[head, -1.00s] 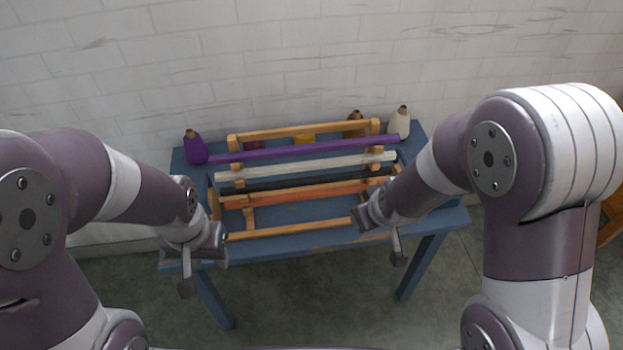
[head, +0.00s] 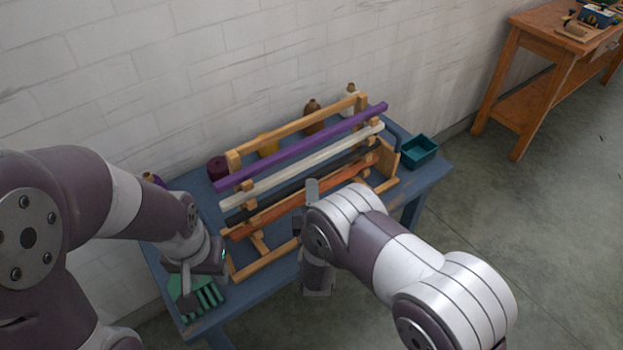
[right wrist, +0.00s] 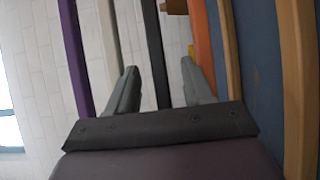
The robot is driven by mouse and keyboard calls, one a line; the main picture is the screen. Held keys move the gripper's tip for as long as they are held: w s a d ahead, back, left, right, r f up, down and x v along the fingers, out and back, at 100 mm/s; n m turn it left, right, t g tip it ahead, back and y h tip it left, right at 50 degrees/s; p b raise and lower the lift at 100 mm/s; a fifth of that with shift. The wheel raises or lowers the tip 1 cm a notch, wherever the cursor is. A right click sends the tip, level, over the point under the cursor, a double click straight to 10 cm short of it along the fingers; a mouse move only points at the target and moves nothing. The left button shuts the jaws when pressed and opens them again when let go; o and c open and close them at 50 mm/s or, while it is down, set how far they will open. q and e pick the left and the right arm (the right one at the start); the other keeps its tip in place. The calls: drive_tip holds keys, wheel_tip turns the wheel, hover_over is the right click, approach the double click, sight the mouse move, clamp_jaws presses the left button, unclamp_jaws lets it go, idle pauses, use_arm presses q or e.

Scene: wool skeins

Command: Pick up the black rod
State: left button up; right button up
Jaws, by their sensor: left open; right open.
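The black rod (head: 290,188) lies across the wooden rack, between the white rod above it and the orange rod below it. My right gripper (head: 312,190) is at the rack, in front of the rod's middle, and part of the rod is hidden behind it. In the right wrist view the open fingers (right wrist: 160,85) stand either side of the black rod (right wrist: 154,50). I cannot tell how deep the rod sits between them. My left gripper (head: 187,297) is open and empty at the table's left front corner, away from the rod.
The rack (head: 235,160) also holds a purple rod (head: 300,148), a white rod (head: 290,170) and an orange rod (head: 280,211), all close by. Several yarn cones stand behind it. A teal box (head: 420,152) is at the right, and a green slotted thing (head: 208,297) is near my left gripper.

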sight(311, 176)
drive_tip(key=w, duration=0.5)
drive_tip(key=shift+w+r, duration=0.1)
drive_tip(key=shift+r, duration=0.05)
drive_tip(key=shift+w+a, duration=0.1)
drive_tip(key=shift+w, duration=0.2)
drive_tip(key=shift+s, duration=0.1)
drive_tip(key=c, duration=0.4)
clamp_jaws()
drive_tip(key=shift+r, duration=0.1)
